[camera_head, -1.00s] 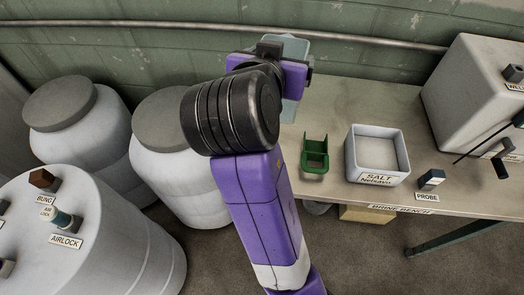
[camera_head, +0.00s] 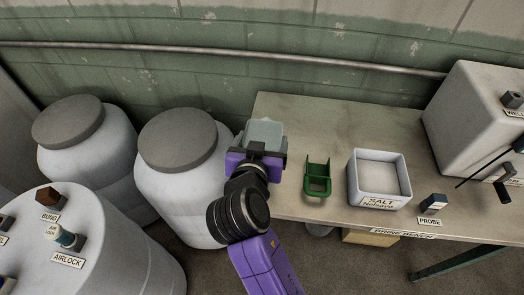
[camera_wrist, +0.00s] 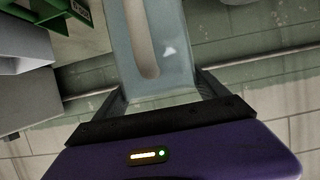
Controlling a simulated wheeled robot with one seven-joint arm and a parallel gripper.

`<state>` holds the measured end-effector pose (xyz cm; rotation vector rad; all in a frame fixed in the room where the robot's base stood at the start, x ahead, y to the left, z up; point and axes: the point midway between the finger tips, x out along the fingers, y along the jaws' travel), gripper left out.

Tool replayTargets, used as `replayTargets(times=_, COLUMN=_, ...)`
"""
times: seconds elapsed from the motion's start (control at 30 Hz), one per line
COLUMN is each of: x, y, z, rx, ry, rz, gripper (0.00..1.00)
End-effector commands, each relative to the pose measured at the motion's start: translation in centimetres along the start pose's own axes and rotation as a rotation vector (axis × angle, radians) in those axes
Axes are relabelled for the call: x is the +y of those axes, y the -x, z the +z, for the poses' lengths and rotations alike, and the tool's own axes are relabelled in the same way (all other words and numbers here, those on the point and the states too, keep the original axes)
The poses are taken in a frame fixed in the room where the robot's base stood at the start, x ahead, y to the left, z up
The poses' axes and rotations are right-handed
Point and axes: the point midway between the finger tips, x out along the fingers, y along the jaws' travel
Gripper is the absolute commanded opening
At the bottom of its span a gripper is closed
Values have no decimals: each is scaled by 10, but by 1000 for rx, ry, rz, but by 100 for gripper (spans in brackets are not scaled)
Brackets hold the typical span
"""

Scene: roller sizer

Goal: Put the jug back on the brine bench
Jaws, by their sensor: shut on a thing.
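The jug (camera_head: 264,133) is a pale grey-blue vessel, largely hidden behind my gripper in the head view. In the wrist view the jug (camera_wrist: 172,50) fills the upper middle, with a long slot in its side. My gripper (camera_head: 260,150) is shut on the jug, with a finger on each side of it in the wrist view. The gripper and jug are at the left end of the brine bench (camera_head: 310,117). I cannot tell whether the jug touches the bench top.
A green holder (camera_head: 318,180), a white salt box (camera_head: 379,199) and a probe (camera_head: 433,204) stand right of my gripper. A large grey machine (camera_head: 478,110) is at the far right. White barrels (camera_head: 180,185) stand left. The bench top behind the salt box is clear.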

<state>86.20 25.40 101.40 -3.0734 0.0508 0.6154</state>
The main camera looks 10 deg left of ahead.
Motion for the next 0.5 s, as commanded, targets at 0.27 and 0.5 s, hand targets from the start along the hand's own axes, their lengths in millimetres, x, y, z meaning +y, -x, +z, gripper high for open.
replayTargets(times=0.27, x=0, y=-9, z=24, rx=-2, ry=2, rz=-1, gripper=10)
replayTargets(times=0.5, x=0, y=-17, z=42, rx=1, ry=-1, rz=-1, gripper=10)
